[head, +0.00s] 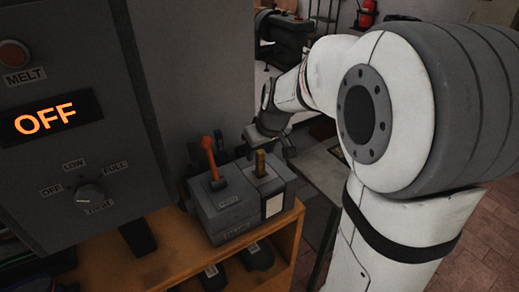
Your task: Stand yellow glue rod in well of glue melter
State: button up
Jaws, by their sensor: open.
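The yellow glue rod (260,164) stands roughly upright in the top of the right part of a grey two-part box unit, which looks like the glue melter (234,220). The rod's lower end is hidden inside the unit, so its depth cannot be told. My gripper (270,147) is open just above and behind the rod's top, with a finger to each side of it in the picture. Whether the fingers touch the rod cannot be told. An orange-red handled lever (210,158) stands on the left part of the unit.
The unit sits on a wooden shelf (173,245) with labelled dark items below. A grey control panel (70,110) at the left shows "OFF", with a knob (89,196) and a red MELT button (13,54). My arm fills the right side.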

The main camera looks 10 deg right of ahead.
jog(key=a+v, duration=0.1)
jog(key=v, duration=0.6)
jog(key=shift+s+d+r+b, duration=0.2)
jog(key=shift+d+r+b, duration=0.15)
jog(key=shift+d, duration=0.2)
jog(key=shift+s, duration=0.1)
dwell(0.3)
jog(key=s+f+m, duration=0.1)
jog(key=s+f, duration=0.2)
jog(key=s, duration=0.6)
jog(key=s+f+m+g+h, duration=0.1)
jog(key=s+f, duration=0.3)
jog(key=s, duration=0.5)
jog(key=shift+s+a+m, duration=0.2)
jog(key=shift+a+m, duration=0.2)
jog(key=shift+m, duration=0.4)
jog(key=shift+c, duration=0.8)
jog(key=shift+r, duration=0.1)
